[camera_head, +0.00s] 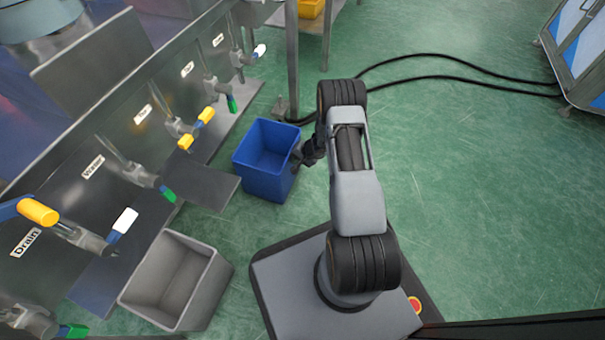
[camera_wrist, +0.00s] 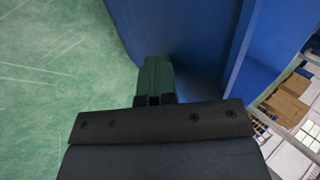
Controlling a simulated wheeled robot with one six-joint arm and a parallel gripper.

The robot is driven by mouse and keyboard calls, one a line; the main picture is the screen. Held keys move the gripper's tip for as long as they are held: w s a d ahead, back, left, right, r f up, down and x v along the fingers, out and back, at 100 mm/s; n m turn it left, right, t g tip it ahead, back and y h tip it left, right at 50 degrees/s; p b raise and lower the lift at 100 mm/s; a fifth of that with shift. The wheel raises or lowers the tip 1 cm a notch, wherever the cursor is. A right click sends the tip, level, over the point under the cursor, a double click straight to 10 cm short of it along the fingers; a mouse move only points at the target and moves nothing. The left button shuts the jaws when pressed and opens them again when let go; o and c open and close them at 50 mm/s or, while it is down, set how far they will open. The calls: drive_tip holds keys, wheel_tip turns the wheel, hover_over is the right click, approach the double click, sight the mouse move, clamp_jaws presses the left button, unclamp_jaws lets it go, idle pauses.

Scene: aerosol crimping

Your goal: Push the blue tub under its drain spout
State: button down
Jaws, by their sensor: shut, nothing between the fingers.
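The blue tub (camera_head: 264,160) stands upright on the green floor, open at the top and empty as far as I can see. It is in front of the steel bench with its labelled valves. My gripper (camera_head: 299,159) is at the tub's right side, low and close to its wall. In the wrist view the shut fingers (camera_wrist: 156,76) point at the blue tub wall (camera_wrist: 185,40); they look at or very near it, but I cannot tell contact. A valve labelled Drain (camera_head: 78,235) sits at the lower left; no spout is directly above the blue tub.
A grey tub (camera_head: 178,280) stands nearer, below the valve row. A steel post (camera_head: 291,60) rises behind the blue tub, and black hoses (camera_head: 440,78) cross the floor. A steel plate (camera_head: 208,186) juts out left of the tub.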

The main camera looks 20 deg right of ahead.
drive_tip(key=shift+w+a, duration=2.45)
drive_tip(key=shift+a, duration=0.1)
drive_tip(key=s+d, duration=2.4)
drive_tip(key=d, duration=0.1)
drive_tip(key=shift+s+d, duration=0.15)
drive_tip(key=shift+d, duration=0.05)
drive_tip(key=w+a+r+n+g+p, duration=0.15)
drive_tip(key=a+r+p, duration=0.45)
drive_tip(key=r, duration=0.9)
drive_tip(key=w+a+r+n+p, duration=0.25)
drive_tip(key=r+p, duration=0.55)
drive_tip(key=r, duration=0.6)
drive_tip(key=w+a+r+n+g+p, duration=0.1)
drive_tip(key=w+a+r+p, duration=0.35)
drive_tip(key=r, duration=1.05)
drive_tip(key=s+a+r+n+h+p, duration=0.1)
drive_tip(key=s+a+r+p, duration=0.3)
drive_tip(key=r+p, duration=0.4)
drive_tip(key=s+a+r+n+t+h+p, duration=0.1)
drive_tip(key=s+a+r+p, duration=0.4)
drive_tip(key=r, duration=1.2)
drive_tip(key=s+a+r+n+h+p, duration=0.2)
drive_tip(key=s+a+r+p, duration=0.2)
drive_tip(key=r+p, duration=0.7)
drive_tip(key=shift+s+a+r+h, duration=0.3)
drive_tip(key=shift+a+r, duration=0.4)
drive_tip(key=shift+a, duration=0.4)
